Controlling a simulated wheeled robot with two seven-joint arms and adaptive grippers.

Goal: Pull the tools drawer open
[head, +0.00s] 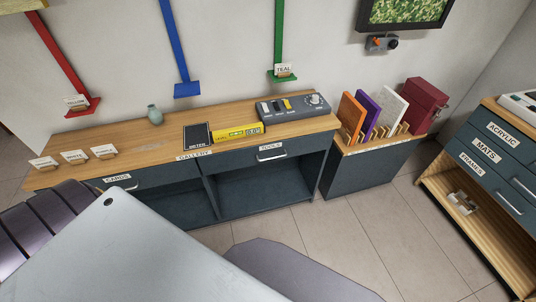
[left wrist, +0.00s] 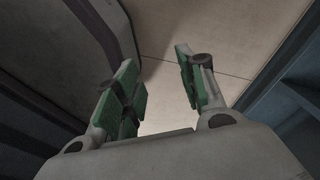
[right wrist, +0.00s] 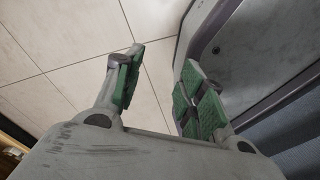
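The tools drawer (head: 262,157) is the right drawer of the wooden-topped bench. Its front carries a TOOLS label (head: 270,147) and a pale bar handle (head: 272,157), and it looks closed. Neither gripper shows in the head view. In the left wrist view my left gripper (left wrist: 158,85) is open and empty above the floor, with a dark panel at the right. In the right wrist view my right gripper (right wrist: 158,75) is open and empty above the floor tiles. No drawer handle shows in either wrist view.
The bench top (head: 120,138) holds a yellow level (head: 238,131), a grey device (head: 293,107), a dark METER card (head: 197,135) and a small vase (head: 154,115). The CARDS drawer (head: 122,182) is at left. A low cabinet (head: 355,175) stands right of the bench. The floor (head: 330,235) in front is clear.

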